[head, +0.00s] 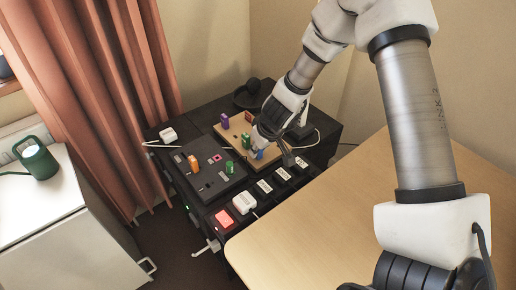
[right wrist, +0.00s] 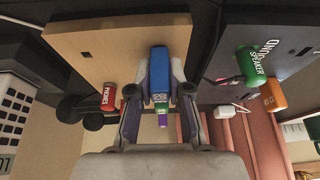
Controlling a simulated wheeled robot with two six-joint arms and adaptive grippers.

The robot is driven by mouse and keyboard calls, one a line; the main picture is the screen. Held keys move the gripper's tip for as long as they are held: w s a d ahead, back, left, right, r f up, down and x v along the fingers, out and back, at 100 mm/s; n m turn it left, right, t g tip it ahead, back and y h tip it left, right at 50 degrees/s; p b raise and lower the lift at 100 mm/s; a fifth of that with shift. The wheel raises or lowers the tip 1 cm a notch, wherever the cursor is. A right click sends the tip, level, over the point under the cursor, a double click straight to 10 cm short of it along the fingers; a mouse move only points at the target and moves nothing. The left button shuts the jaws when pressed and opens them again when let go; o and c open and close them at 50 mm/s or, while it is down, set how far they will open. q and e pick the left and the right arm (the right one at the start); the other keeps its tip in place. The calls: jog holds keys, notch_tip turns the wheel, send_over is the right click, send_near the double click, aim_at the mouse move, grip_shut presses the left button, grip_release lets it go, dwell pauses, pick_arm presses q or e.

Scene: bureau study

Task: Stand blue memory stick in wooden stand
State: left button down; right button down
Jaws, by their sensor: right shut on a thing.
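The blue memory stick (right wrist: 158,72) is between the fingers of my right gripper (right wrist: 159,90), which is shut on it. In the head view the blue stick (head: 259,154) shows at the front part of the wooden stand (head: 236,129), below the right gripper (head: 262,143). In the right wrist view its far end meets the pale face of the stand (right wrist: 110,45). I cannot tell whether it sits in a slot or only touches. A purple stick (head: 225,120), a red one (right wrist: 109,96) and a green one (head: 245,141) are also at the stand. My left gripper is out of view.
A dark panel (head: 210,180) left of the stand holds an orange stick (head: 193,162) and a green stick (head: 229,167). Labelled dark blocks and a red button (head: 223,218) line the front. Headphones (head: 247,93) lie behind. The wooden desk (head: 330,225) is clear.

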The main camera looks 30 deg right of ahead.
jog(key=shift+f, duration=0.15)
jog(key=c, duration=1)
grip_release()
jog(key=v, duration=1.2)
